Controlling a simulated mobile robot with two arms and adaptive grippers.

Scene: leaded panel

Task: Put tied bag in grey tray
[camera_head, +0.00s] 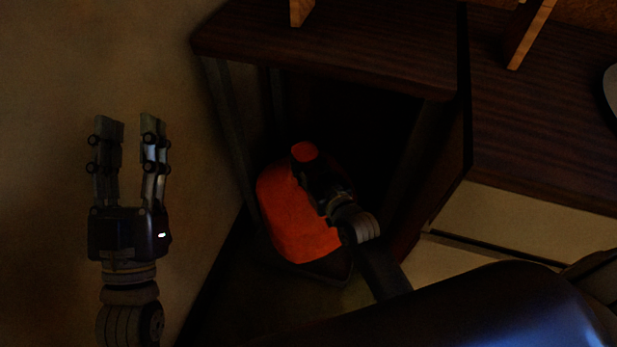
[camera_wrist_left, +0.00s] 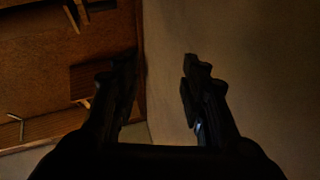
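The tied bag (camera_head: 290,218) is bright orange with a round top end (camera_head: 305,151). It is low down beneath the dark wooden table in the head view. My right gripper (camera_head: 308,178) is at the bag's neck, just below that top end. Its fingers are dark and mostly hidden, so I cannot tell whether they are closed on the bag. A dark rim (camera_head: 335,272) shows under the bag's lower edge; it may be the grey tray, but it is too dark to be sure. My left gripper (camera_head: 129,122) is open and empty, well left of the bag; its spread fingers show in the left wrist view (camera_wrist_left: 163,68).
A dark wooden tabletop (camera_head: 340,45) with metal legs (camera_head: 226,130) stands above and behind the bag. A wooden counter with pale drawer fronts (camera_head: 500,225) is at the right. Plain wall lies behind my left gripper.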

